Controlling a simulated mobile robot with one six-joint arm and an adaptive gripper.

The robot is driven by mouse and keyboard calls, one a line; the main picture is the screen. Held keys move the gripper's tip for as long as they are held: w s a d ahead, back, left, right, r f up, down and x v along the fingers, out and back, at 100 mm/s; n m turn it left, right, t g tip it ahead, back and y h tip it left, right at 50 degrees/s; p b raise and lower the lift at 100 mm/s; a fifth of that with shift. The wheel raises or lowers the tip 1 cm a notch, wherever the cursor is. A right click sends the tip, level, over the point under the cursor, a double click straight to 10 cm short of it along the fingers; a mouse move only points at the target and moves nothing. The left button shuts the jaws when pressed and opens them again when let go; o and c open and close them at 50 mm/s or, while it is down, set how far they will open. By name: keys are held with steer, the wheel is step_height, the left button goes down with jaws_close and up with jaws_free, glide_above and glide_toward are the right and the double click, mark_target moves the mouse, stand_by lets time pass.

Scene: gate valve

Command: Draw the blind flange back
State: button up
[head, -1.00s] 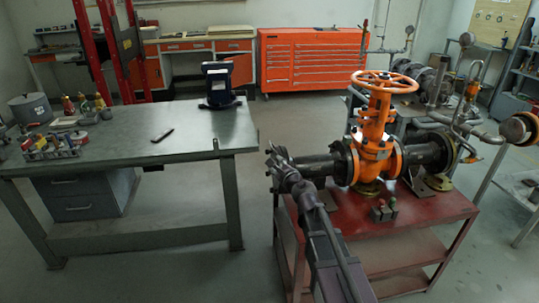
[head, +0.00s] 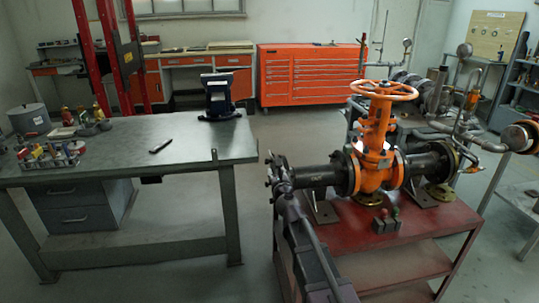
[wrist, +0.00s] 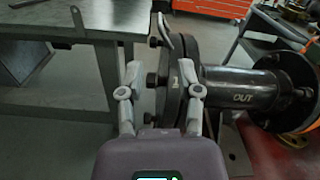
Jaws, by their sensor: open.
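The blind flange (wrist: 173,92) shows in the wrist view as a dark, bolted round plate at the end of a black pipe (wrist: 232,88) marked OUT. My open gripper (wrist: 161,95) has one finger on each side of the flange end in that view. I cannot tell whether either finger touches it. In the head view my gripper (head: 277,165) is at the left end of the pipe (head: 315,175) and hides most of the flange. The orange gate valve (head: 375,165) with its handwheel (head: 385,90) stands to the right.
The valve assembly stands on a red cart (head: 400,238). A steel workbench (head: 110,165) is to the left, with floor between it and the cart.

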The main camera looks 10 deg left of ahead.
mark_target(270, 152)
steer(key=x, duration=1.3)
steer(key=shift+w+a, duration=0.15)
steer(key=shift+w, duration=0.05)
steer(key=shift+c, duration=0.3)
jaws_close()
